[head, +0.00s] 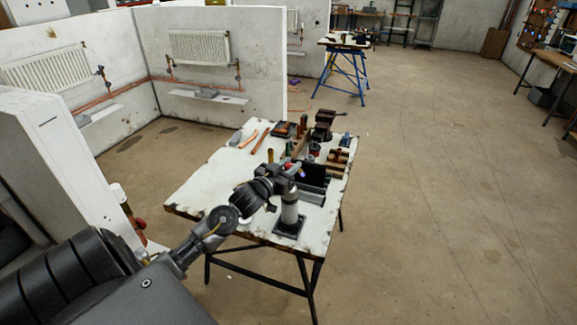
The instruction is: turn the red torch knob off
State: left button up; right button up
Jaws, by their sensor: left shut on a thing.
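The torch (290,212) is a grey cylinder standing upright in a dark square base at the near right part of the workbench. My right gripper is not in view.
The white-topped workbench (205,180) also carries a dark vise (323,125), copper pipe pieces, and a dark open box (313,176) just behind the torch. White partition walls with radiators (199,47) stand at the left. The floor at the right is open.

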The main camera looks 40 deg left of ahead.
pick_arm(q)
jog(key=m+h, duration=0.2)
jog(key=h, duration=0.2)
jog(key=shift+a+m, duration=0.1)
jog(key=shift+m, duration=0.2)
jog(key=shift+m+g+h+b, duration=0.8)
jog(key=shift+m+h, duration=0.7)
jog(key=shift+h, duration=0.8)
jog(key=o, duration=0.9)
jog(key=shift+w, duration=0.1)
jog(key=shift+o, duration=0.2)
